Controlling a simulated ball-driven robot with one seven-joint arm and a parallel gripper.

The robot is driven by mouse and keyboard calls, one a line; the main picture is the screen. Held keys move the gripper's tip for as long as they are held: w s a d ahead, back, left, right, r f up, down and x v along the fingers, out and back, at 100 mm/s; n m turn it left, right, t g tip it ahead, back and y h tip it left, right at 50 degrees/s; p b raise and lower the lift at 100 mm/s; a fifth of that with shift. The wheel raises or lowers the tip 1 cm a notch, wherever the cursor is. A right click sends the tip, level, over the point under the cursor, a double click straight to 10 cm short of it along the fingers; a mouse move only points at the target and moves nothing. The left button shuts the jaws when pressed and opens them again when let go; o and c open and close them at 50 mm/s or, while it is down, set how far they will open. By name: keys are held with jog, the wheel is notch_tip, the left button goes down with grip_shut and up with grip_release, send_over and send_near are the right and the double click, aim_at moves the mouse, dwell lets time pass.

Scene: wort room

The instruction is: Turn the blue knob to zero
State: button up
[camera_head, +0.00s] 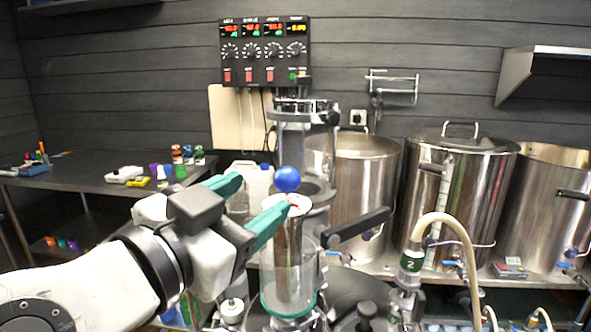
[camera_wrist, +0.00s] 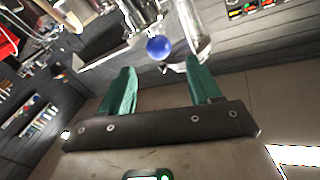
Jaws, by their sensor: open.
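The blue knob (camera_head: 287,179) is a round blue ball near the middle of the head view, on the metal and glass apparatus. It also shows in the wrist view (camera_wrist: 159,47), ahead of the fingertips and roughly between their lines. My gripper (camera_head: 264,198) has two green fingers, spread open. In the head view one fingertip is left of the knob and the other is just below it. In the wrist view the fingers (camera_wrist: 160,66) are apart with nothing between them. I cannot tell whether a finger touches the knob. No zero mark is legible.
A metal cylinder in a glass vessel (camera_head: 289,265) stands right below the knob. A dark handle (camera_head: 357,228) sticks out to the right. Large steel kettles (camera_head: 460,190) stand on the right. A control panel (camera_head: 265,51) hangs above. A side table (camera_head: 95,172) with small bottles is left.

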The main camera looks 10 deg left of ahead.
aim_at(293, 175)
jog(key=p+x, duration=0.1)
jog(key=x, duration=0.9)
jog(key=shift+w+d+p, duration=0.15)
jog(key=shift+w+p, duration=0.1)
jog(key=shift+p, duration=0.15)
jog(key=shift+c, duration=0.4)
jog(key=c, duration=0.9)
